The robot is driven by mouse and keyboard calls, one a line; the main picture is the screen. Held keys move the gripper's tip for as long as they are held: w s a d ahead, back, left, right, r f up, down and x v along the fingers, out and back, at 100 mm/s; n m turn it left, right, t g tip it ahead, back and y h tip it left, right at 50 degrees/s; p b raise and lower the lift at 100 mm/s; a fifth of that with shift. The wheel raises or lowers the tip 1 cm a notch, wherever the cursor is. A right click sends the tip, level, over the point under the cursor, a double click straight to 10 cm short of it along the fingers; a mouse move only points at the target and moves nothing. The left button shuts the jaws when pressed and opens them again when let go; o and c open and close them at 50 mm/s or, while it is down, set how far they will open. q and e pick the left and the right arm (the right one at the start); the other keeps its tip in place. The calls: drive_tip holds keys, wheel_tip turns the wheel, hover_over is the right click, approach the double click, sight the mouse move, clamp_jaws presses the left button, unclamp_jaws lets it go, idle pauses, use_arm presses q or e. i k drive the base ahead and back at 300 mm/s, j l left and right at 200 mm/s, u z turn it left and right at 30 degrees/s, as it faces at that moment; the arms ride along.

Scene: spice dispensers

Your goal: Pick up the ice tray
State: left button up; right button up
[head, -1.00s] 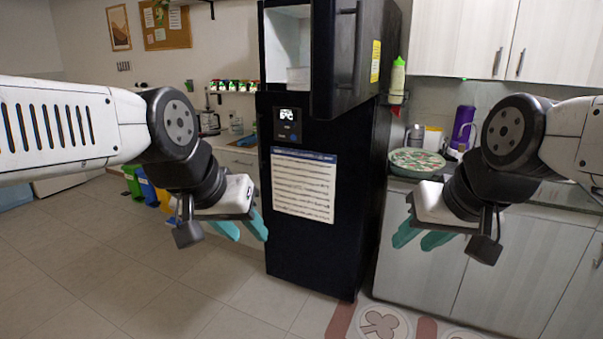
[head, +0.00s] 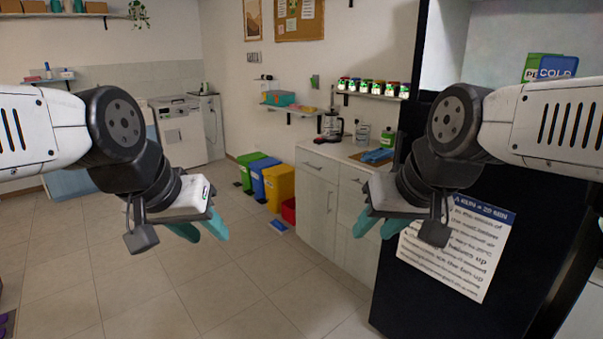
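I cannot make out an ice tray in the head view. The dark fridge (head: 470,315) stands at the right, with its white upper compartment (head: 490,45) open and partly behind my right arm. A green and blue pack marked "COLD" (head: 557,66) shows inside it. My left gripper (head: 210,237) is empty, its teal fingers apart, above the open floor. My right gripper (head: 369,235) is empty, its teal fingers apart, in front of the cabinets and just left of the fridge's printed sheet (head: 460,245).
A white counter cabinet (head: 318,200) stands left of the fridge, with a coffee maker (head: 332,125) and blue items (head: 377,156) on top. Green, blue and yellow bins (head: 280,187) stand beside it. A shelf of spice dispensers (head: 375,92) hangs above.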

sight(379, 153)
drive_tip(key=i, duration=0.85)
drive_tip(key=i+j, duration=0.15)
drive_tip(key=i, duration=0.7)
drive_tip(key=i+j+z, duration=0.15)
drive_tip(key=i+z, duration=0.25)
drive_tip(key=i, duration=0.15)
drive_tip(key=i+j+z, duration=0.4)
drive_tip(key=i, duration=0.15)
drive_tip(key=i+j+z, duration=0.4)
drive_tip(key=i, duration=0.15)
